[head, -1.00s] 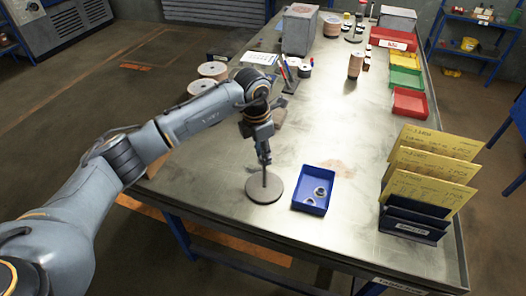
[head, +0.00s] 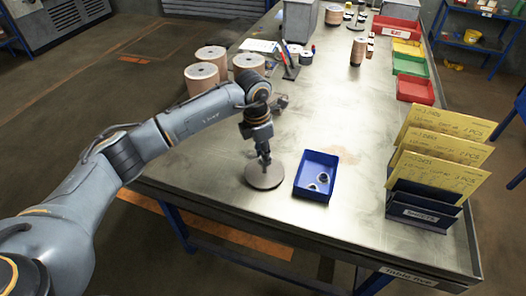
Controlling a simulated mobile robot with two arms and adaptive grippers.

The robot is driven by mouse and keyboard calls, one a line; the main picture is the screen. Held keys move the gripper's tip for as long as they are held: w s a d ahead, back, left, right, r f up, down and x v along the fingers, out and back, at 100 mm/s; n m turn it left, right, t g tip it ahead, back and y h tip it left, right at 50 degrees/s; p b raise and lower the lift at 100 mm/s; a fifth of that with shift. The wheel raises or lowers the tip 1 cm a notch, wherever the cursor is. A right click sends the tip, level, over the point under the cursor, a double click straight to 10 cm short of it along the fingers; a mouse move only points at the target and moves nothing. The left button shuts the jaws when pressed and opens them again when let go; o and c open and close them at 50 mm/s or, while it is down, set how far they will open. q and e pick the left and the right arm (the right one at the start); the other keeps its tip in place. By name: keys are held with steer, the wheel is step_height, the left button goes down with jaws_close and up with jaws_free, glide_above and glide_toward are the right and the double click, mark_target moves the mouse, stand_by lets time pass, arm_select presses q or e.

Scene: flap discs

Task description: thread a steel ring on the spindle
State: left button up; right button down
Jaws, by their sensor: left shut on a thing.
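The spindle stands on a round grey base (head: 264,174) near the table's front edge. My left gripper (head: 264,160) points down right over this base and hides most of the spindle's rod. It is shut on a steel ring, which is too small and covered to make out clearly. I cannot tell whether the ring is around the rod. A blue bin (head: 316,165) stands just right of the base. Steel rings (head: 323,178) lie in its near part. My right gripper is not in view.
A dark rack with yellow cards (head: 420,214) stands at the right. Red (head: 415,90), green and yellow bins line the right edge. Large spools (head: 201,77) stand at the left edge. The table's middle is clear.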

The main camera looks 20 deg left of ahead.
arm_select(q)
steer(key=o, duration=0.8)
steer(key=shift+f, duration=0.2)
steer(key=r, duration=0.8)
steer(key=s+a+r, duration=0.1)
steer(key=r, duration=0.3)
steer(key=shift+r+p, duration=0.3)
steer(key=shift+r, duration=0.2)
